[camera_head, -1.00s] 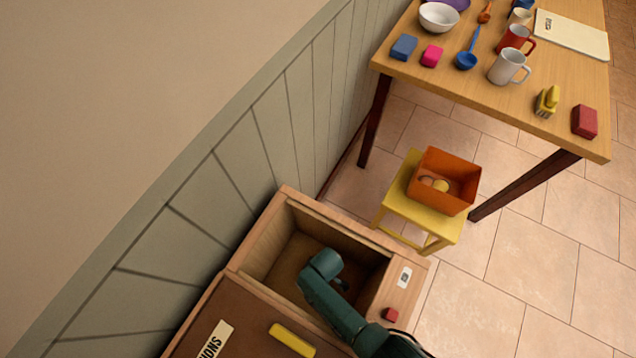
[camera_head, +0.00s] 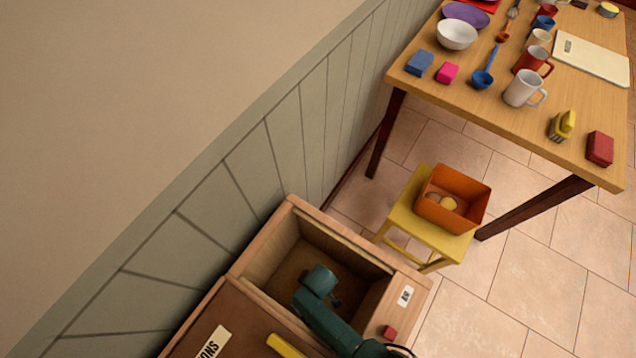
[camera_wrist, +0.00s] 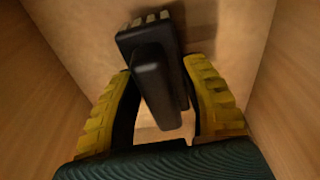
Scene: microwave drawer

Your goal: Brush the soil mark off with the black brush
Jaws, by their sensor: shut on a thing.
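The black brush (camera_wrist: 155,85) is between the yellow-padded fingers of my gripper (camera_wrist: 163,68) in the wrist view. The gripper is shut on its handle, and the wide bristle end points away toward the floor of a wooden compartment. I cannot tell whether the bristles touch that floor. In the head view my teal arm reaches down into the open wooden compartment (camera_head: 345,240), and the fingers and brush are hidden. I cannot make out a clear soil mark; a darker patch beside the brush may be shadow.
Wooden walls stand close on both sides of the gripper. A small red block (camera_head: 389,331) lies on the compartment's right edge. A yellow stool (camera_head: 408,222) with an orange bin (camera_head: 470,180) stands to the right. A crowded table (camera_head: 480,115) is beyond.

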